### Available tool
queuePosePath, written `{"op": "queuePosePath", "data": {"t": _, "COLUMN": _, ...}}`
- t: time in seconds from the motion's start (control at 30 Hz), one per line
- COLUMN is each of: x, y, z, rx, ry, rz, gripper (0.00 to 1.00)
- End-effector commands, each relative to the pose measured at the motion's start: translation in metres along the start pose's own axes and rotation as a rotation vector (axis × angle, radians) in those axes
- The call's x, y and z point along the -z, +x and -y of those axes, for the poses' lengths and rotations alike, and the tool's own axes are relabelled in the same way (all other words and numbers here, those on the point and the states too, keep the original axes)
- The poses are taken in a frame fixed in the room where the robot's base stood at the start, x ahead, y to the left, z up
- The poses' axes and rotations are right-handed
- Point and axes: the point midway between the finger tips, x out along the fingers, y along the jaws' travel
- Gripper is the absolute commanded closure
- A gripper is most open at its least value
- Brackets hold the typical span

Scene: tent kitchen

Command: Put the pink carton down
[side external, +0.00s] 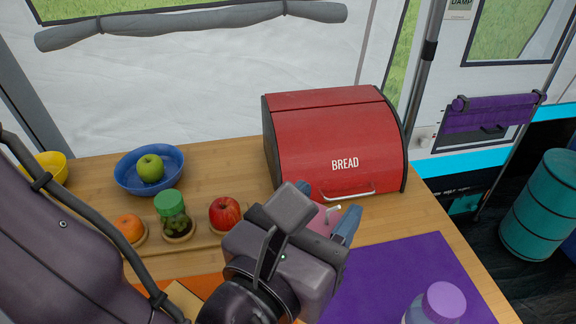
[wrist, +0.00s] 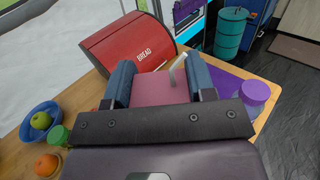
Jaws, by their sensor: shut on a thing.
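The pink carton (side external: 320,221) with a pale straw is between the two blue fingers of my gripper (side external: 328,208). In the side view my gripper hides most of it. In the wrist view the carton (wrist: 158,92) fills the space between the fingers (wrist: 160,85), and both fingers close on its sides. It is in front of the red bread box. A purple mat (side external: 400,285) lies on the table to the right of my gripper. I cannot tell how far the carton's bottom is from the table.
The red bread box (side external: 325,135) stands at the back. A blue bowl with a green apple (side external: 150,168), a green-lidded jar (side external: 171,205), an orange (side external: 130,229) and a red apple (side external: 225,213) are to the left. A purple-lidded bottle (side external: 443,302) stands at the front right.

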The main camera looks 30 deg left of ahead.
Motion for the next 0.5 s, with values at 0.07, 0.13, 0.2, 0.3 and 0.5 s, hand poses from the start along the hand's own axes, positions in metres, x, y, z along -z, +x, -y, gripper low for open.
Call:
{"op": "queuePosePath", "data": {"t": 0.07, "x": 0.018, "y": 0.000, "z": 0.000, "rx": -0.001, "ry": 0.008, "rz": -0.004, "gripper": 0.72}}
{"op": "queuePosePath", "data": {"t": 0.13, "x": 0.031, "y": 0.000, "z": -0.001, "rx": 0.000, "ry": 0.008, "rz": -0.003, "gripper": 0.72}}
{"op": "queuePosePath", "data": {"t": 0.2, "x": 0.047, "y": 0.000, "z": -0.001, "rx": -0.001, "ry": 0.008, "rz": -0.003, "gripper": 0.72}}
{"op": "queuePosePath", "data": {"t": 0.3, "x": 0.070, "y": 0.000, "z": -0.001, "rx": -0.001, "ry": 0.007, "rz": -0.004, "gripper": 0.72}}
{"op": "queuePosePath", "data": {"t": 0.5, "x": 0.111, "y": 0.001, "z": -0.002, "rx": -0.002, "ry": 0.004, "rz": -0.002, "gripper": 0.72}}
